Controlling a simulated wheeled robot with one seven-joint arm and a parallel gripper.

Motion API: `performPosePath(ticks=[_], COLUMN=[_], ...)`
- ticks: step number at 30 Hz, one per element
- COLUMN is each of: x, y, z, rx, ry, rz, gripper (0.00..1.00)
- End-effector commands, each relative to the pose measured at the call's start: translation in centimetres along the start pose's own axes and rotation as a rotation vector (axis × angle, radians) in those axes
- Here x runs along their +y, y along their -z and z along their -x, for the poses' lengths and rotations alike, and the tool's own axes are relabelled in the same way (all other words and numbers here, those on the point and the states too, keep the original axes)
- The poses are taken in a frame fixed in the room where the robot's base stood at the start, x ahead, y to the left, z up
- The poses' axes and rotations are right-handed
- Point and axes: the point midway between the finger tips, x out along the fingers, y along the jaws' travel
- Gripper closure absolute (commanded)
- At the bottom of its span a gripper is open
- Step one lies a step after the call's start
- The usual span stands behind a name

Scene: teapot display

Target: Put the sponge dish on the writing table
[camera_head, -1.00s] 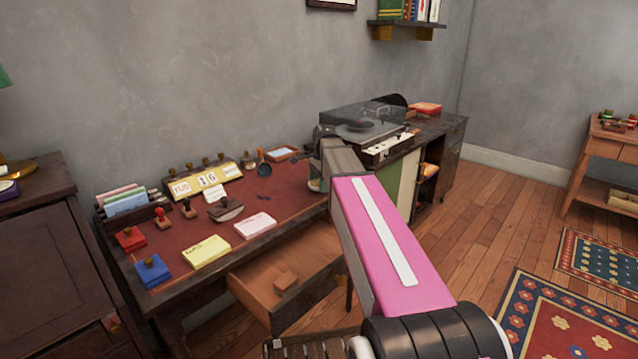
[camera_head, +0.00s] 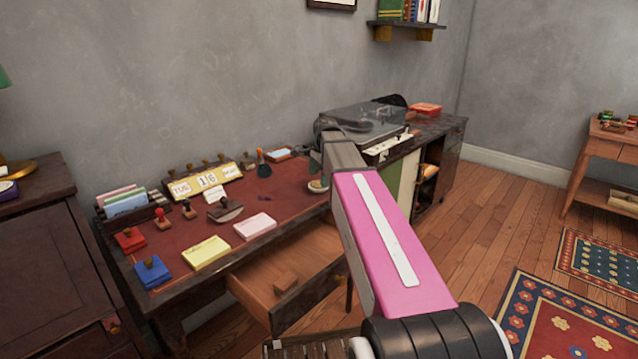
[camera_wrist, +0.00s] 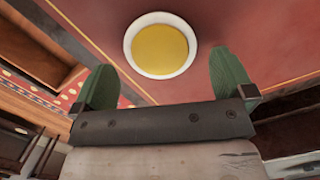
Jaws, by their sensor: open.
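The sponge dish (camera_wrist: 160,45) is a round white dish with a yellow sponge in it. In the wrist view it sits on the red top of the writing table (camera_wrist: 275,30), just beyond and between my fingertips. In the head view the dish (camera_head: 317,186) shows small beside my arm, on the right part of the writing table (camera_head: 165,235). My gripper (camera_wrist: 165,80) is open, its two green fingers apart with nothing held between them. In the head view my arm hides most of the gripper.
The desk drawer (camera_head: 300,270) is pulled out with a small block (camera_head: 285,281) in it. Notepads (camera_head: 206,252), stamps and a calendar (camera_head: 205,182) fill the left and back of the desk. A record player (camera_head: 365,122) stands on the cabinet at right.

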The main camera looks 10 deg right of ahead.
Motion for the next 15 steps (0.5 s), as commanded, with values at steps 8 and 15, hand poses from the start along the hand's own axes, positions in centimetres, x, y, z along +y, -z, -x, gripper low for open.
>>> performPosePath(ticks=[8,15], x=[-0.1,-0.1], y=[0.0,0.0], z=[5.2,8.2], rx=[0.000,0.000], ry=[0.002,0.000], rz=[0.000,0.000], gripper=[0.00,0.00])
